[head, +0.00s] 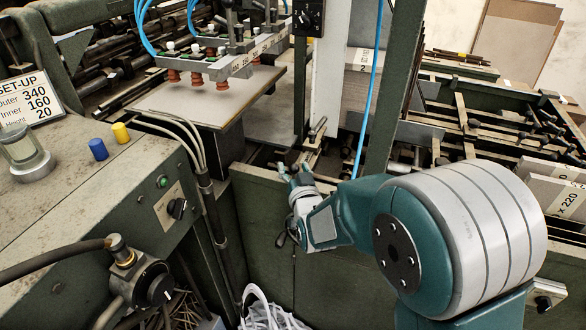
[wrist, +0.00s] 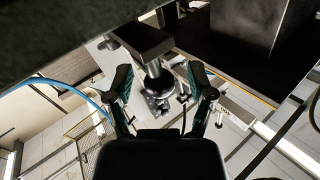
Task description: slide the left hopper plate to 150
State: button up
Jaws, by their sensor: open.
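A tall pale upright plate (head: 330,75) stands beside the feeder, left of a green post; it looks like the left hopper plate, but no label confirms this. A small clamp or knob (head: 317,130) shows near its lower edge. My gripper (head: 290,172) is open and empty in front of and below that plate, by the green front rail. In the wrist view my gripper's two fingers (wrist: 165,88) are spread, with a dark block (wrist: 140,40) and a round metal stem (wrist: 153,70) beyond and between them. I cannot tell whether they touch. No scale reading for the plate is legible.
A set-up card (head: 30,95) reads outer 340, inner 160, height 20. A green control cabinet (head: 90,170) stands left. Suction cups (head: 195,78) hang over a board (head: 210,95). A blue hose (head: 372,90) runs down near my arm. Stacked boards (head: 555,195) stand right.

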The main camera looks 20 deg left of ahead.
aim_at(301, 164)
jog(key=shift+d, duration=0.1)
jog(key=shift+d, duration=0.1)
jog(key=shift+c, duration=1.3)
grip_shut()
jog(key=shift+w, duration=2.95)
jog(key=shift+d, duration=0.1)
jog(key=shift+o, duration=1.3)
grip_release()
